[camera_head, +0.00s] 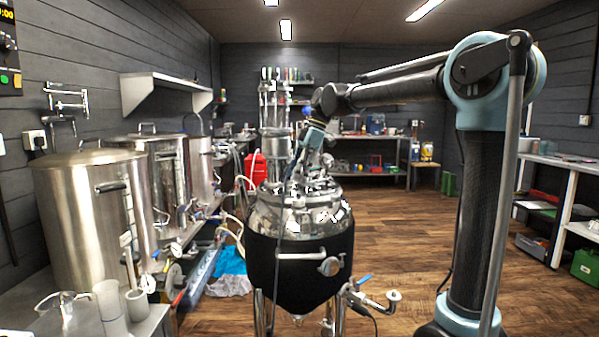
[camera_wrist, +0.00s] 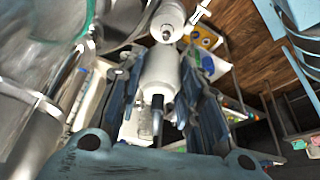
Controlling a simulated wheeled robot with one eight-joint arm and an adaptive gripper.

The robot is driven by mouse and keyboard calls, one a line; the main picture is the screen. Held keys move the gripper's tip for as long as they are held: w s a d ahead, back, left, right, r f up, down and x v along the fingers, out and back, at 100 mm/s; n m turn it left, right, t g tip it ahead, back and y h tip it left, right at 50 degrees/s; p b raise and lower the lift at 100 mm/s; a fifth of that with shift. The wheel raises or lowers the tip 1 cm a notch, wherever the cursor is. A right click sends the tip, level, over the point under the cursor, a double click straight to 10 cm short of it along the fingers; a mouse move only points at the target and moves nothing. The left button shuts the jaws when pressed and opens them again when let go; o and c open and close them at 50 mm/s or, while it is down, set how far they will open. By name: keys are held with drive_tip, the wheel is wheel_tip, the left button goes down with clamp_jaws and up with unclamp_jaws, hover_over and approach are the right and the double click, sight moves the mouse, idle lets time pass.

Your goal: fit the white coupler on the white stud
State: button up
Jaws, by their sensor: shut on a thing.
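My gripper (camera_wrist: 162,95) is shut on a white cylindrical piece, which I take to be the white coupler (camera_wrist: 162,70), in the middle of the wrist view. Its dark fingers lie on either side of it. Just beyond it, at the top, is another rounded white piece with a small metal end, perhaps the white stud (camera_wrist: 168,14). The two look nearly in line; I cannot tell whether they touch. In the head view, my gripper (camera_head: 300,160) is over the lid of the jacketed steel vessel (camera_head: 300,262), and the coupler and stud cannot be made out.
Clear glass and metal tubes (camera_head: 272,105) rise behind my gripper. Metal fittings crowd the vessel lid (camera_head: 312,205). Steel tanks (camera_head: 85,215) stand at left, with a red container (camera_head: 256,168) behind. The wooden floor at right (camera_head: 410,240) is mostly clear.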

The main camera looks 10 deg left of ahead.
drive_tip(key=shift+f, duration=2.3)
drive_tip(key=shift+f, duration=0.5)
drive_tip(key=o, duration=0.8)
drive_tip(key=shift+c, duration=0.2)
drive_tip(key=v, duration=1.1)
drive_tip(key=shift+d, duration=0.1)
idle(0.3)
